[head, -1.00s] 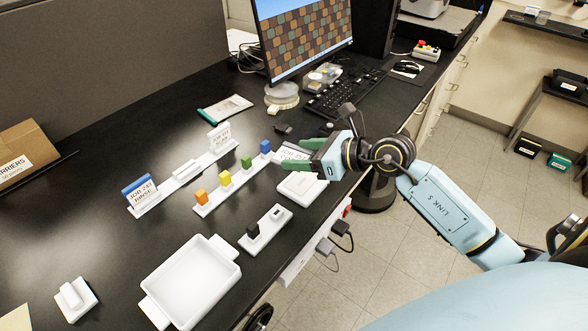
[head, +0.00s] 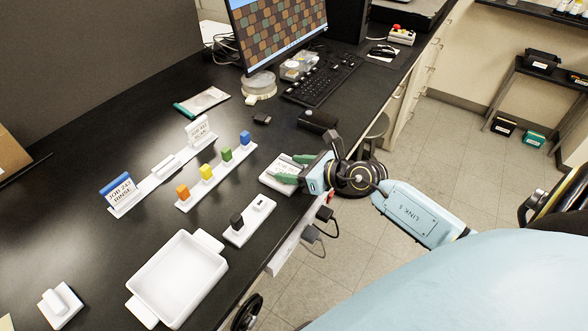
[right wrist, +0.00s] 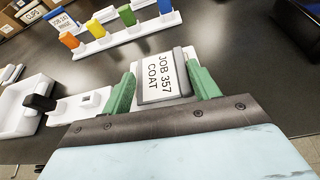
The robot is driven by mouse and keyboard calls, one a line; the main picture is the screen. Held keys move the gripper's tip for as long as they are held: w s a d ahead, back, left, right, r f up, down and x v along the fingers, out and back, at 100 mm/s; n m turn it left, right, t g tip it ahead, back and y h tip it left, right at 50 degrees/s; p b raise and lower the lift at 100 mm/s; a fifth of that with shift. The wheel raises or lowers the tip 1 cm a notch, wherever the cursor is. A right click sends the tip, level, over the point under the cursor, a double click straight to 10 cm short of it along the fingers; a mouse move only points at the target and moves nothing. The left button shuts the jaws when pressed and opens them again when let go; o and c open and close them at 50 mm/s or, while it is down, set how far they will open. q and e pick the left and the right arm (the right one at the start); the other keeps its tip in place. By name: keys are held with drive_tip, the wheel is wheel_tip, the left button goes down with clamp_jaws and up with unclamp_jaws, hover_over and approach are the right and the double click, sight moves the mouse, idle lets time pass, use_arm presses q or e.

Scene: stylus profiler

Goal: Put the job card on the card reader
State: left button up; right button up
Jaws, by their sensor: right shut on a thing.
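The job card (right wrist: 160,76), a white card marked "JOB 357 COAT", is between the green fingers of my right gripper (head: 296,169), which is shut on it. The right wrist view also shows the gripper (right wrist: 163,90) with a finger on each side of the card. The white card reader (head: 268,184) lies under the card near the table's front edge, mostly covered by card and fingers. The card lies about flat over the reader; I cannot tell whether they touch. My left gripper is not in view.
A white rack holds other cards, one marked "JOB 243 RINSE" (head: 119,191). A strip with colored blocks (head: 206,173), a white holder with a black block (head: 237,221) and a white tray (head: 180,275) stand left of the reader. A black object (head: 317,120) lies behind the gripper.

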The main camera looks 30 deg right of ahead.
drive_tip(key=shift+r, duration=0.1)
drive_tip(key=o, duration=0.9)
drive_tip(key=shift+o, duration=0.2)
drive_tip(key=shift+s+r, duration=0.1)
drive_tip(key=shift+s, duration=0.1)
drive_tip(key=v, duration=1.1)
drive_tip(key=shift+s+d, duration=0.15)
drive_tip(key=shift+s, duration=0.1)
drive_tip(key=shift+r, duration=0.15)
